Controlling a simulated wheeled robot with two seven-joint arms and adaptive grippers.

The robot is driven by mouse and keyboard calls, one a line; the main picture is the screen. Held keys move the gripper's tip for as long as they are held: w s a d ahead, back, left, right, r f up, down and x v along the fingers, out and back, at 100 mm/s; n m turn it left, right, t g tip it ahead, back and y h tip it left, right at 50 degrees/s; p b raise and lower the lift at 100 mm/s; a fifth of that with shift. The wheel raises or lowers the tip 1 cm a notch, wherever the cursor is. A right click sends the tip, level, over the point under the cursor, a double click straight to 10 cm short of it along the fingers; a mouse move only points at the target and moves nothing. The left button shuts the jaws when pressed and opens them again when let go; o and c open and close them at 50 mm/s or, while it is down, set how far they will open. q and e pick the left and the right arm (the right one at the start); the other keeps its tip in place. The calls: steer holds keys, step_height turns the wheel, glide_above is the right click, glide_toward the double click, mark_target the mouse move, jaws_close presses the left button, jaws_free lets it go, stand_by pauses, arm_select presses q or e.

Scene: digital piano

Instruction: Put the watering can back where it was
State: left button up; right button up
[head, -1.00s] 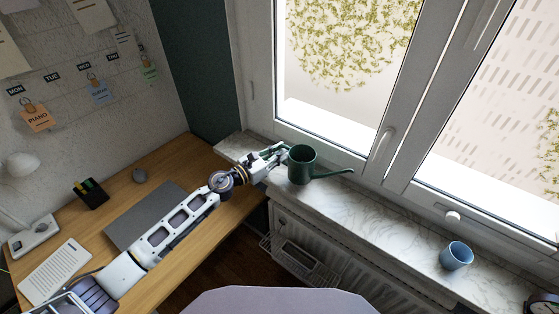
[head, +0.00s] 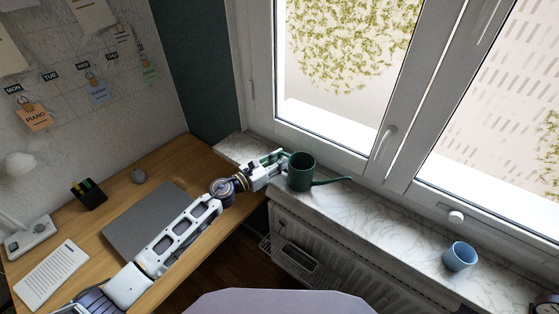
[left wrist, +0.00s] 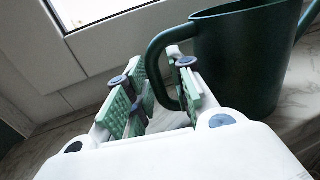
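The dark green watering can (head: 301,172) stands upright on the marble window sill (head: 345,205), with its spout pointing right. Its body and curved handle fill the upper right of the left wrist view (left wrist: 240,60). My left gripper (head: 279,164) is at the handle side, left of the can. In the left wrist view its green-padded fingers (left wrist: 162,90) are spread apart. The handle loop is at the fingertips, partly hidden by the right finger; whether they touch is unclear. My right gripper is not in view.
A blue cup (head: 459,256) stands farther right on the sill, with a clock (head: 544,303) at the far right edge. The sill between can and cup is clear. The window is behind. The desk (head: 200,160) at left holds a closed grey laptop (head: 145,218).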

arm_select(q)
steer(key=shift+o, duration=0.4)
steer(key=shift+r, duration=0.2)
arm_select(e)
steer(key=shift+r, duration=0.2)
arm_select(q)
steer(key=shift+s+a+f, duration=0.15)
steer(key=shift+s+a, duration=0.25)
steer(key=shift+a, duration=0.1)
steer(key=b+v, duration=0.2)
steer(key=v, duration=0.8)
steer(key=shift+s+a+b, duration=0.2)
steer(key=shift+s+b, duration=0.1)
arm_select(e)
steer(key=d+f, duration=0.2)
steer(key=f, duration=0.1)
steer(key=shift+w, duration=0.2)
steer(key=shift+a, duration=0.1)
